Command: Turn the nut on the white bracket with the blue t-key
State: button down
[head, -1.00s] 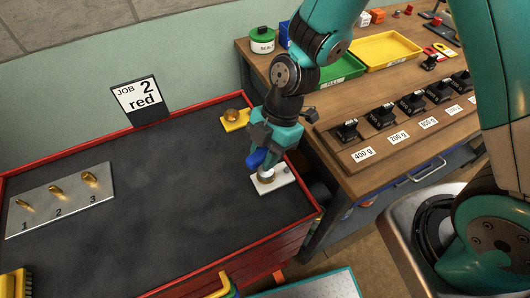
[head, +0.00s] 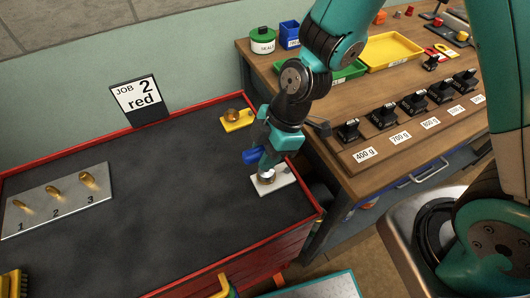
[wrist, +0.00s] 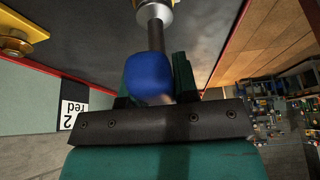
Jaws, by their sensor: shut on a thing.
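The white bracket (head: 284,176) lies flat near the right end of the dark bench top, with a round silver part (head: 267,178) at the nut's place on it. My gripper (head: 268,155) is right above the bracket, shut on the blue t-key (head: 250,156). The key's blue handle sticks out to the left of my fingers. In the wrist view the blue handle (wrist: 148,72) is at the jaws, and its grey shaft (wrist: 154,35) runs to a silver socket end at the top edge. The nut itself is hidden, so its seating in the socket cannot be told.
A yellow bracket (head: 238,126) with a brass-coloured nut lies behind the white one. A sign (head: 138,97) reads "JOB 2 red". A plate (head: 60,205) numbered 1 to 3 lies left. A red rim (head: 309,219) edges the bench. A wooden table with weights (head: 383,116) stands right.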

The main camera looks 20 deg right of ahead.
jog(key=shift+m+t, duration=0.4)
jog(key=shift+m, duration=0.5)
jog(key=shift+n+g, duration=0.4)
jog(key=shift+n, duration=0.5)
jog(key=shift+r, duration=0.1)
jog(key=shift+r+p, duration=2.15)
jog(key=shift+r, duration=0.8)
